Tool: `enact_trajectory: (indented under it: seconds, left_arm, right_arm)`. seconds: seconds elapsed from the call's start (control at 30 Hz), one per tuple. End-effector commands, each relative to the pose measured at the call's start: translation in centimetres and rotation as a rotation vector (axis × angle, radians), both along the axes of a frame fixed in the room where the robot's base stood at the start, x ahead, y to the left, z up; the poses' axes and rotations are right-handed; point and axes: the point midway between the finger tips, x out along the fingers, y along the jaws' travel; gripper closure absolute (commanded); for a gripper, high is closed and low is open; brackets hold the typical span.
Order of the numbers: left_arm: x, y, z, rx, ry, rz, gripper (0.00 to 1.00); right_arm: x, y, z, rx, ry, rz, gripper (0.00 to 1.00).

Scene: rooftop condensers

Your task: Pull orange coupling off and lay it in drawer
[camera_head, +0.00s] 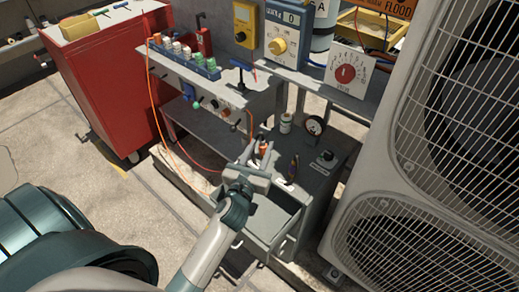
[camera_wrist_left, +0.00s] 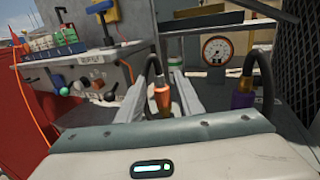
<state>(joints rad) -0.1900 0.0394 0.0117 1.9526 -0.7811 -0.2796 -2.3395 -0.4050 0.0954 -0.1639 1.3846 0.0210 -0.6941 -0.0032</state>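The orange coupling (camera_wrist_left: 162,99) hangs on a dark hose in the left wrist view. It shows small in the head view (camera_head: 263,147), partly hidden by my gripper. My left gripper (camera_head: 262,153) is over the grey cabinet. In the left wrist view its two fingers (camera_wrist_left: 163,85) stand apart, with the coupling between them and gaps beside it. I cannot tell whether either finger touches it. The drawer (camera_head: 291,232) is pulled open below the gripper, and my wrist hides part of it. My right gripper is in neither view.
A purple coupling (camera_wrist_left: 242,93) on another dark hose is right of the orange one. A pressure gauge (camera_head: 314,126) and a white canister (camera_head: 286,122) stand behind. A large condenser unit (camera_head: 377,180) is close on the right. A red tool cabinet (camera_head: 107,75) stands left.

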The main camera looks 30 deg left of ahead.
Motion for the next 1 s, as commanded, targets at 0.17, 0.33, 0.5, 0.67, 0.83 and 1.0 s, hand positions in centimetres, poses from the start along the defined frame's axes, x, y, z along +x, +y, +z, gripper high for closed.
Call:
enact_trajectory:
  seconds: [0.17, 0.33, 0.5, 0.67, 0.83, 1.0]
  left_arm:
    - [2.0, 0.4, 0.2, 0.0, -0.003, 0.0, 0.67]
    - [4.1, 0.9, 0.2, -0.001, -0.001, 0.001, 0.67]
    - [5.7, 1.2, 0.1, -0.002, -0.001, 0.0, 0.67]
    - [6.4, 1.3, 0.0, 0.0, 0.0, 0.0, 0.67]
    - [6.5, 1.3, 0.0, -0.001, 0.0, -0.001, 0.67]
    - [6.5, 1.3, 0.1, -0.001, 0.0, 0.0, 0.81]
  right_arm:
    - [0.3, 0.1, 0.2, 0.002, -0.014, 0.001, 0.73]
    - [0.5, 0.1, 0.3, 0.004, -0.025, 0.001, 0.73]
    - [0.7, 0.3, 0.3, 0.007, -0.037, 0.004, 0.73]
    - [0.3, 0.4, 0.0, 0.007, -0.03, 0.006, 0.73]
    - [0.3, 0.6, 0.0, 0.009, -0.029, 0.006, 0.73]
    - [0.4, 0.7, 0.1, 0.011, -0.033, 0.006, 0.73]
